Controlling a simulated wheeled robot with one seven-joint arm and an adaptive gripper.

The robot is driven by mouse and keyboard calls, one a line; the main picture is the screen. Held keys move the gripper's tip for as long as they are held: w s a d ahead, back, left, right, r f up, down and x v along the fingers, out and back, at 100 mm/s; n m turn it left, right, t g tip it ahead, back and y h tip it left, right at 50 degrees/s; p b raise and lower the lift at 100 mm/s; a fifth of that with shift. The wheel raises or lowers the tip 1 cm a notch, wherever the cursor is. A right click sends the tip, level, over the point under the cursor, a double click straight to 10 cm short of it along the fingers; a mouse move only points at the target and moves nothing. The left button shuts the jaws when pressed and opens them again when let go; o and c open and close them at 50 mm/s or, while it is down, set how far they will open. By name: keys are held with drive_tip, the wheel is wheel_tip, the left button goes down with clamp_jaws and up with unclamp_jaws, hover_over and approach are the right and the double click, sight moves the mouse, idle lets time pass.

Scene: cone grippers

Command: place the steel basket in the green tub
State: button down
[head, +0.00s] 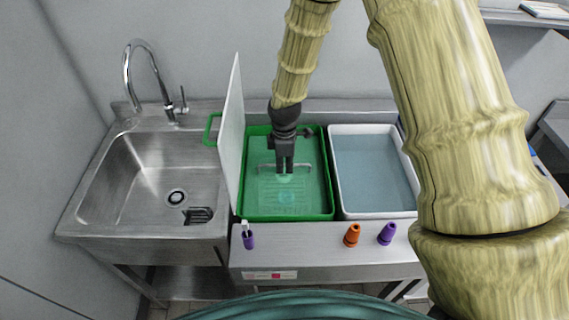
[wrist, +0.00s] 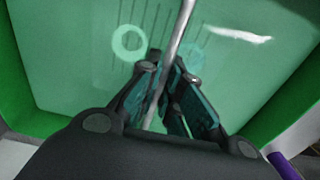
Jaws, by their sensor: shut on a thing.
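The green tub (head: 285,217) stands in the middle of the steel counter, filled with greenish liquid. Its green wall (wrist: 290,110) also shows in the wrist view. My gripper (head: 284,170) points down over the tub. It is shut on the thin bar handle of the steel basket (head: 303,166). In the wrist view, the bar (wrist: 181,25) runs between the fingers (wrist: 166,75). The basket's wires show faintly within the tub's outline, blurred by the liquid. I cannot tell whether the basket rests on the tub's bottom.
A white tub (head: 375,215) of bluish liquid stands just right. An upright white panel (head: 231,130) separates the green tub from the sink (head: 165,170) and its tap (head: 130,70). An orange cone (head: 352,236) and purple cones (head: 387,234) (head: 249,240) line the front edge.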

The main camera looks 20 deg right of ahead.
drive_tip(key=c, duration=1.6)
unclamp_jaws()
drive_tip(key=shift+r, duration=0.1)
wheel_tip(320, 180, up, 12)
drive_tip(key=b, duration=0.3)
